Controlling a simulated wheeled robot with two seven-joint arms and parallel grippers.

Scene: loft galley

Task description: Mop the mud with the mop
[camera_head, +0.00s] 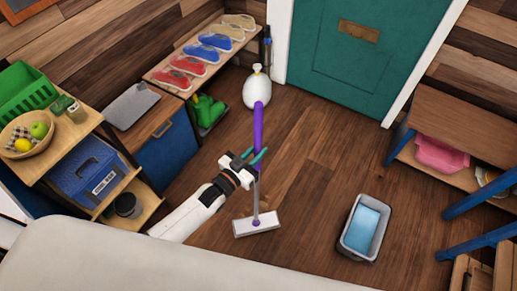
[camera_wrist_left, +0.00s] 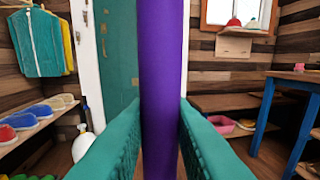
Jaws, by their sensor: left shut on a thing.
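The mop has a purple handle (camera_head: 258,128) and a flat white head (camera_head: 257,223) that appears to rest on the wooden floor. My left gripper (camera_head: 257,158) is shut on the mop handle, with its teal fingers on both sides of it. In the left wrist view the purple handle (camera_wrist_left: 161,85) stands upright between the fingers. A small brownish patch on the floor just left of the mop shaft may be mud, but it is too small to tell. My right gripper is not in view.
A grey bucket (camera_head: 344,238) of blue water stands on the floor at right. A white bottle-like object (camera_head: 256,92) stands behind the mop, near the teal door (camera_head: 354,45). A shoe rack (camera_head: 167,78) and shelves line the left. A wooden bench (camera_head: 465,118) stands right. Open floor lies between.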

